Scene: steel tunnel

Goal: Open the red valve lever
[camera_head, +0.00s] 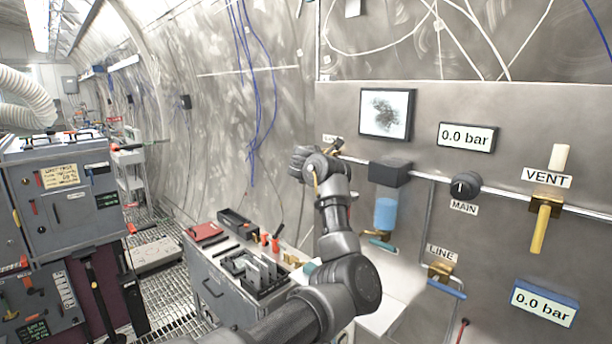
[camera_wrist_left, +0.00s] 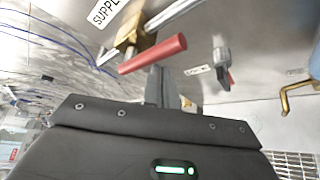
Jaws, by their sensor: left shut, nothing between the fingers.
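The red valve lever (camera_wrist_left: 153,54) shows in the left wrist view as a red bar slanting up to the right, beside a brass valve body (camera_wrist_left: 130,28) on a pipe. A SUPPLY label (camera_wrist_left: 106,10) is above it. My left gripper (camera_wrist_left: 162,74) is shut and empty, its fingertips just below the lever in the picture; I cannot tell whether they touch it. In the head view my left arm reaches up to the wall panel. It hides the lever, and only a brass bit of the valve (camera_head: 337,144) shows. My right gripper is not in view.
The wall panel holds a MAIN knob (camera_head: 465,186), a yellow VENT lever (camera_head: 541,228), a blue LINE lever (camera_head: 447,289) and a blue cylinder (camera_head: 386,215). Two gauges, upper (camera_head: 466,137) and lower (camera_head: 544,303), read 0.0 bar. A grey cabinet with tools (camera_head: 225,283) stands below my arm.

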